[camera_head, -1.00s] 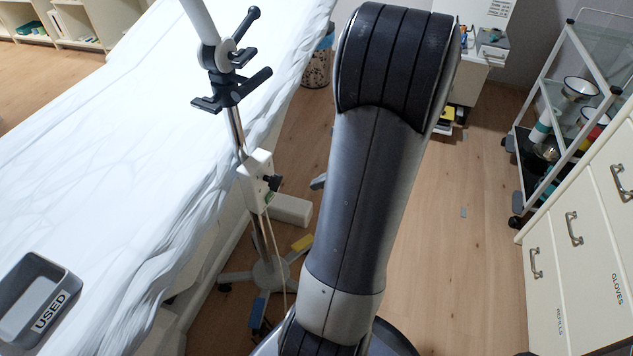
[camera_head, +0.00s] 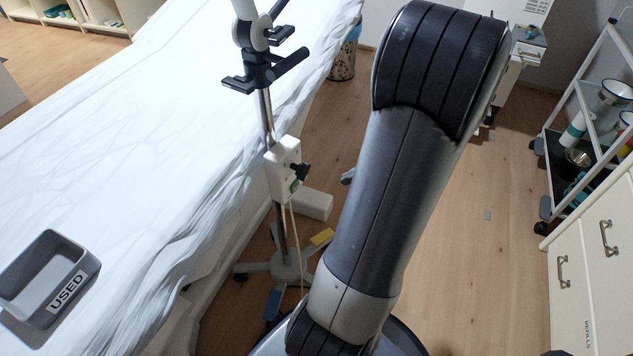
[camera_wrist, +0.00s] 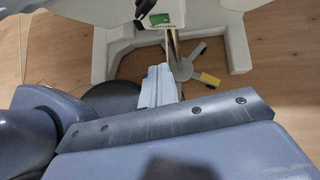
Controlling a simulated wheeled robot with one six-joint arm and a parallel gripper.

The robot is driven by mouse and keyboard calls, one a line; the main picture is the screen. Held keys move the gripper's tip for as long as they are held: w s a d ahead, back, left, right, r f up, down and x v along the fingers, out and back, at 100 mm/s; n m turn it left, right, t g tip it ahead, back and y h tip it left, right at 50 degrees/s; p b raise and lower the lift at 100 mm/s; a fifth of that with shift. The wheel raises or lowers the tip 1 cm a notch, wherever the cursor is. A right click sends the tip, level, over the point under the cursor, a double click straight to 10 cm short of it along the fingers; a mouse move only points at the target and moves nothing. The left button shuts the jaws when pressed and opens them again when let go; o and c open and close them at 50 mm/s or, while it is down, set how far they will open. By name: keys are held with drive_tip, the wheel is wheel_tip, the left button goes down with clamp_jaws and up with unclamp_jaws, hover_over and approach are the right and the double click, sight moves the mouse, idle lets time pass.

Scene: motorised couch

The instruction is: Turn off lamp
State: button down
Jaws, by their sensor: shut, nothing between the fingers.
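The lamp stands beside the couch; its pole (camera_head: 279,232) rises from a wheeled base (camera_head: 288,268). Its head is out of view. A white box (camera_head: 284,168) on the pole carries a black knob (camera_head: 300,172) and a small green part (camera_head: 297,186). In the wrist view, the green part (camera_wrist: 160,19) is at the top, with the pole (camera_wrist: 172,48) below it. My gripper (camera_wrist: 158,72) is shut and empty, its pale fingers pointing up toward the box, apart from it in the picture. In the head view my arm hides most of the gripper.
The couch (camera_head: 150,130) with a white sheet fills the left and bears a grey tray (camera_head: 70,290) marked USED. A trolley (camera_head: 565,120) and drawer cabinet (camera_head: 575,270) stand at right. A thin cord (camera_head: 296,235) hangs by the pole.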

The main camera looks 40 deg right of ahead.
sight(294, 190)
drive_tip(key=b+x, duration=0.1)
drive_tip(key=x, duration=0.3)
drive_tip(key=w+r+b+x, duration=0.1)
drive_tip(key=x, duration=0.3)
drive_tip(key=a+r+b+x, duration=0.1)
drive_tip(key=x, duration=0.3)
drive_tip(key=shift+w+a+f+b, duration=0.1)
drive_tip(key=shift+w+f+b, duration=0.1)
drive_tip(key=shift+w+b, duration=0.3)
drive_tip(key=shift+a, duration=0.1)
